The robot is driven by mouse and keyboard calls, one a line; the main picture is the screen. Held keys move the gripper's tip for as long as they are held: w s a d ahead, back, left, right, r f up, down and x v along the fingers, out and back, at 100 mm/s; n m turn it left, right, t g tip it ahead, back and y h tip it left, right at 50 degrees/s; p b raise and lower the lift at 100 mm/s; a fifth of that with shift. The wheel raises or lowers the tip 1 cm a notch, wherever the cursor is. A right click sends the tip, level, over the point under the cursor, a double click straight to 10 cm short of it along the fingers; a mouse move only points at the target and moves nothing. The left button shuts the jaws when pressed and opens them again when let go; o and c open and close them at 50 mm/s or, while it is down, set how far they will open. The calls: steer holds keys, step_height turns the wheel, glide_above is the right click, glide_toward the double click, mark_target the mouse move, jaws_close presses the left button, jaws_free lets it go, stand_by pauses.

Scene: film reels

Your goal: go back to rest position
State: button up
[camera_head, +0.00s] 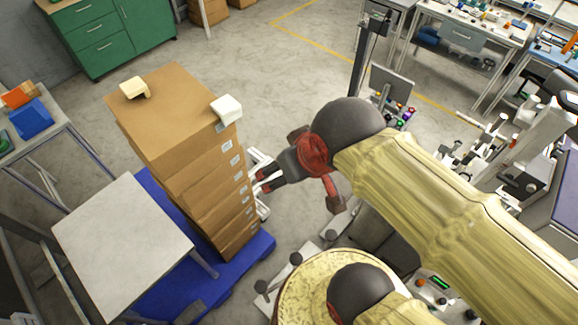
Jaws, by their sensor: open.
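My gripper (266,180) is at the middle of the head view, at the end of my yellow-sleeved arm. Its fingers point left and are apart, with nothing visible between them. It is close to the right side of a tall stack of cardboard boxes (197,184). Whether the fingertips touch the boxes cannot be told. Two small cream-coloured objects lie on top of the stack, one at the back left (134,88) and one at the right corner (226,108).
The boxes stand on a blue pallet (250,252). A grey-topped table (120,245) is left of them. A green cabinet (105,30) and workbenches (465,38) stand at the back. Open floor (270,80) lies behind the boxes.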

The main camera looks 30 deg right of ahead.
steer(key=shift+f, duration=0.1)
step_height(320, 180, down, 26)
steer(key=b, duration=2.6)
steer(key=shift+f+b, duration=0.2)
steer(key=shift+b, duration=0.15)
